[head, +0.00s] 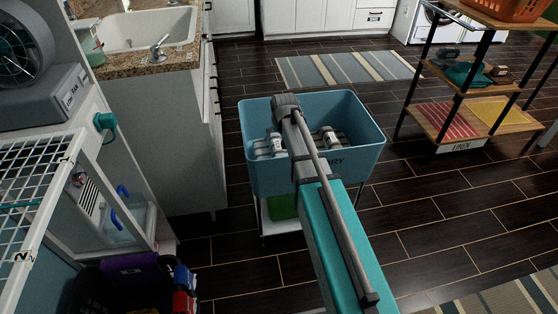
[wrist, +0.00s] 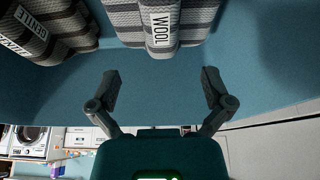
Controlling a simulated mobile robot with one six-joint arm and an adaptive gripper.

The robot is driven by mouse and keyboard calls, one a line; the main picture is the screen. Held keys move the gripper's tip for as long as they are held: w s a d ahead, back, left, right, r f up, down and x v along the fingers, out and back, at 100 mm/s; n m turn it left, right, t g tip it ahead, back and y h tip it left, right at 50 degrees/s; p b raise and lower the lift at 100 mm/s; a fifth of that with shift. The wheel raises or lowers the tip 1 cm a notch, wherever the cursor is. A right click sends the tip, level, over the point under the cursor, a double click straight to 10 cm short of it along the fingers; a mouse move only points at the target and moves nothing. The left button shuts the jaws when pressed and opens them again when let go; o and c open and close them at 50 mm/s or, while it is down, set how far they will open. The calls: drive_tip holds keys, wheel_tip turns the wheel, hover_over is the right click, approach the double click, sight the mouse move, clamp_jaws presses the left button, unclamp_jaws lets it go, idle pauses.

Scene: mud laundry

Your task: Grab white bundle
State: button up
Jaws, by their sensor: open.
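A blue tub (head: 365,150) on a stand holds grey and white striped bundles with white labels. One bundle (head: 264,148) shows left of my arm and another (head: 332,138) right of it. No plain white bundle is in sight. In the wrist view, a striped bundle labelled WOOL (wrist: 190,38) is just beyond my open, empty gripper (wrist: 161,84), roughly centred between the fingers and apart from them. A darker striped bundle labelled GENTLE (wrist: 62,22) is at the upper left. In the head view, my arm hides the fingers and the tub's middle.
A white cabinet with a sink (head: 145,28) stands to the left, and a wire rack (head: 35,170) is nearer on that side. A shelf marked LINEN (head: 462,145) stands at right. A striped rug (head: 345,68) lies behind the tub. Dark floor right of the tub is clear.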

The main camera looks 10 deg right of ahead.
sight(278, 145)
drive_tip(key=shift+b+x, duration=2.2)
drive_tip(key=shift+x, duration=0.5)
drive_tip(key=shift+f, duration=0.1)
drive_tip(key=shift+b+x, duration=2.45)
drive_tip(key=shift+s+f, duration=0.15)
drive_tip(key=shift+f, duration=0.2)
drive_tip(key=c, duration=1.2)
drive_tip(key=shift+o, duration=0.2)
drive_tip(key=shift+r, duration=0.2)
